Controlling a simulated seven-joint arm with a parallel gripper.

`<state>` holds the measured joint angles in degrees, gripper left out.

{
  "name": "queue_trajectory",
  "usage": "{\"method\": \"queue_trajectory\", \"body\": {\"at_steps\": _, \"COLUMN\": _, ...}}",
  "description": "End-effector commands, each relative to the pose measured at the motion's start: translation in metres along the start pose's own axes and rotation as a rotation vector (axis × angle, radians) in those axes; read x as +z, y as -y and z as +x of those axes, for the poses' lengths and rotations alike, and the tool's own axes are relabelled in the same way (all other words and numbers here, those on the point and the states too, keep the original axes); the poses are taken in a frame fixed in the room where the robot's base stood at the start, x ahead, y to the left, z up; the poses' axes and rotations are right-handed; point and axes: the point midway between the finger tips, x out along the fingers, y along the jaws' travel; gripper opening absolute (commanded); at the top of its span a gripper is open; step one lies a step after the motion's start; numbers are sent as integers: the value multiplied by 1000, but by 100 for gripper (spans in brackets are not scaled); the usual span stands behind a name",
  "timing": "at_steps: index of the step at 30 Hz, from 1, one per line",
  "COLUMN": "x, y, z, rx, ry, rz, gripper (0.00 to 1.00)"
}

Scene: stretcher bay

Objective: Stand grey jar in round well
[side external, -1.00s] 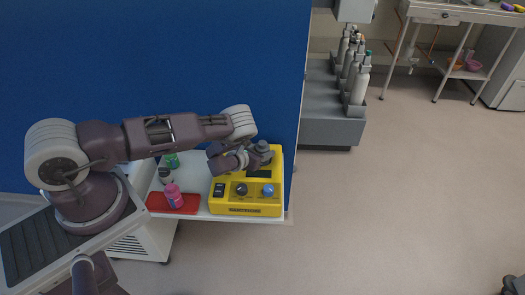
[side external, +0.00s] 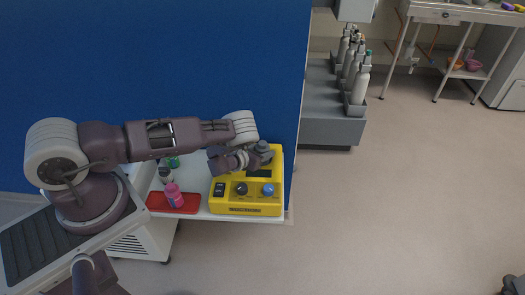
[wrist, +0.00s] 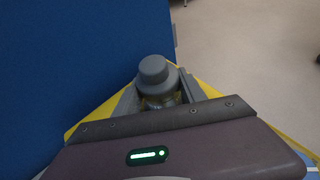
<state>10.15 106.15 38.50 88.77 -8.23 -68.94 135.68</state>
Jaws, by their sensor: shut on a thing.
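The grey jar (wrist: 154,80) stands upright between my fingers in the wrist view, its grey cap on top. In the side view the jar (side external: 263,148) is over the back part of the yellow device (side external: 277,190). My gripper (side external: 258,157) is shut on the jar; it also shows in the wrist view (wrist: 158,101). The round well is not visible; the jar and gripper cover the back of the device. Whether the jar's base touches the device is hidden.
A pink bottle (side external: 174,195) is at the red tray (side external: 156,203), left of the device. A dark-capped bottle (side external: 165,175) and a green-topped item (side external: 172,162) stand behind it on the white table (side external: 203,200). A blue partition (side external: 200,60) rises close behind. The table's right edge is near.

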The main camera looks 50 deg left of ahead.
Motion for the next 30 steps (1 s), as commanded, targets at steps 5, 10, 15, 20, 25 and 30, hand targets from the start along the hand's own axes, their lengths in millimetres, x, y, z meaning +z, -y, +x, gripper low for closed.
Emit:
{"method": "queue_trajectory", "body": {"at_steps": 5, "x": -3, "y": 0, "z": 2, "rx": 0, "ry": 1, "rz": 0, "gripper": 4}}
{"method": "queue_trajectory", "body": {"at_steps": 10, "x": -6, "y": 0, "z": 3, "rx": 1, "ry": 1, "rz": 1, "gripper": 4}}
{"method": "queue_trajectory", "body": {"at_steps": 15, "x": -9, "y": 0, "z": 5, "rx": 0, "ry": 0, "rz": 1, "gripper": 4}}
{"method": "queue_trajectory", "body": {"at_steps": 20, "x": -9, "y": 0, "z": 5, "rx": 1, "ry": 0, "rz": 1, "gripper": 57}}
{"method": "queue_trajectory", "body": {"at_steps": 25, "x": -9, "y": 0, "z": 4, "rx": 1, "ry": 0, "rz": 1, "gripper": 57}}
{"method": "queue_trajectory", "body": {"at_steps": 30, "x": -9, "y": 0, "z": -10, "rx": 1, "ry": -1, "rz": 1, "gripper": 57}}
